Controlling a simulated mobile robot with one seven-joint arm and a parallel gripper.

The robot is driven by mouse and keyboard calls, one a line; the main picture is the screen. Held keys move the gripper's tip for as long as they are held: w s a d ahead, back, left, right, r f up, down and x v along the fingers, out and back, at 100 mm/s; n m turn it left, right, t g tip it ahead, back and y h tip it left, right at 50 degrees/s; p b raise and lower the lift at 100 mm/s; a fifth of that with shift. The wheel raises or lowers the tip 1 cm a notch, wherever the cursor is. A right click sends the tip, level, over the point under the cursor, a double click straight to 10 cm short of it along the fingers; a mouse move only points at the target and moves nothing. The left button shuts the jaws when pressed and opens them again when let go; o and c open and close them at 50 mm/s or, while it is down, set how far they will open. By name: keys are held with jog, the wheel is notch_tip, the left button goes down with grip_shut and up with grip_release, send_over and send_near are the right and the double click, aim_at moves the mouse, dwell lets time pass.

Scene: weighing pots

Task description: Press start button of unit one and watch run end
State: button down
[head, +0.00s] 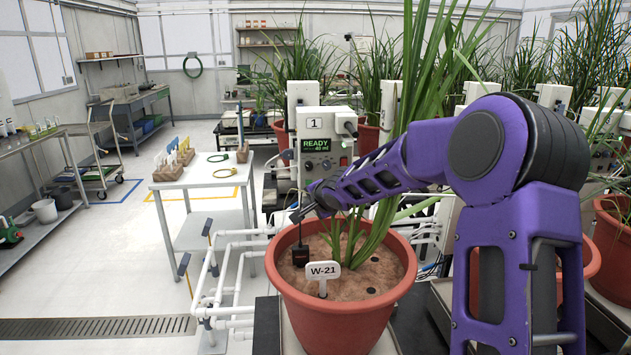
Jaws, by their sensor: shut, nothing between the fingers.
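Unit one (314,124) is a white box with a "1" label, standing behind the near pot. Its green-lit screen (316,145) reads READY with a small line below, apparently "40 ml". Below the screen are round controls (327,164) and a small reddish spot at the right; which is the start button I cannot tell. My gripper (294,215) is shut and empty, in front of and below the unit's panel, over the left rim of the pot. It looks apart from the panel. My purple arm hides part of the unit's lower right.
A terracotta pot (335,325) with tag W-21 (323,271), a grassy plant and a black probe (300,255) stands in front. White pipes (232,290) run at its left. More potted plants crowd the right.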

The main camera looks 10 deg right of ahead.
jog(key=shift+w+d+r, duration=0.1)
jog(key=shift+w+d, duration=0.2)
jog(key=shift+d, duration=0.3)
jog(key=shift+w+d+r, duration=0.1)
jog(key=shift+w+d, duration=0.2)
jog(key=shift+d, duration=0.25)
jog(key=p, duration=0.7)
send_near(309, 183)
jog(key=w+a+f, duration=0.1)
jog(key=w+f, duration=0.2)
jog(key=f, duration=0.2)
jog(key=shift+w+a, duration=0.25)
jog(key=shift+a, duration=0.1)
jog(key=shift+f, duration=0.1)
jog(key=shift+w, duration=0.15)
dwell(0.4)
jog(key=shift+w, duration=0.25)
